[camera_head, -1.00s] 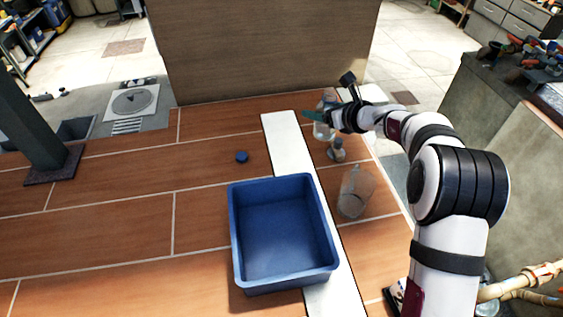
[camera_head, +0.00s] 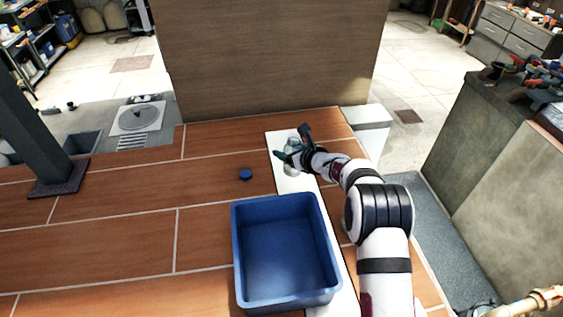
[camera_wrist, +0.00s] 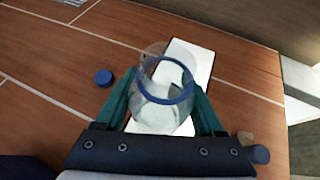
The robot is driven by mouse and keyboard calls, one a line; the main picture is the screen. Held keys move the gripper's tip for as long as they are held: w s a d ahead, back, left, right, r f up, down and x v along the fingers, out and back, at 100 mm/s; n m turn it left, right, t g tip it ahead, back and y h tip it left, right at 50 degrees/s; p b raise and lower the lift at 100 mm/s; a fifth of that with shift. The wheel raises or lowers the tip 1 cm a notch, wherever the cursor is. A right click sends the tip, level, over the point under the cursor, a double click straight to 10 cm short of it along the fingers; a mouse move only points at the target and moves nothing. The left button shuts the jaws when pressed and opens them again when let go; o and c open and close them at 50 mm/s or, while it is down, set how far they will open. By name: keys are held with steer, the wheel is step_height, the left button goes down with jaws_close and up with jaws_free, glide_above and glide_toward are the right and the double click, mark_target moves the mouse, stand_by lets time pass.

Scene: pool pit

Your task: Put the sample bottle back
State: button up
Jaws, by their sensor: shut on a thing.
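The sample bottle (camera_wrist: 163,85) is a clear, round glass vessel with a blue ring at its open mouth. In the wrist view my gripper (camera_wrist: 164,100) has its teal fingers on both sides of it, shut on it. In the head view my gripper (camera_head: 287,157) and the bottle (camera_head: 292,163) are over the far end of the white strip (camera_head: 284,140). I cannot tell whether the bottle's base touches the strip. A blue round cap (camera_head: 246,174) lies on the brown tiles left of the strip; it also shows in the wrist view (camera_wrist: 103,77).
An empty blue bin (camera_head: 285,250) stands nearer, partly over the strip. A tall brown panel (camera_head: 270,55) rises behind the tiled top.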

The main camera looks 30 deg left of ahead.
steer(key=shift+s+a+f, duration=0.1)
steer(key=shift+a+f, duration=0.3)
steer(key=shift+f, duration=0.5)
steer(key=shift+s+a+f, duration=0.1)
steer(key=shift+a+f, duration=0.25)
steer(key=shift+f, duration=0.55)
steer(key=shift+s+a+f, duration=0.1)
steer(key=shift+a+f, duration=0.3)
steer(key=shift+f, duration=0.5)
steer(key=shift+f, duration=0.1)
steer(key=o, duration=1.5)
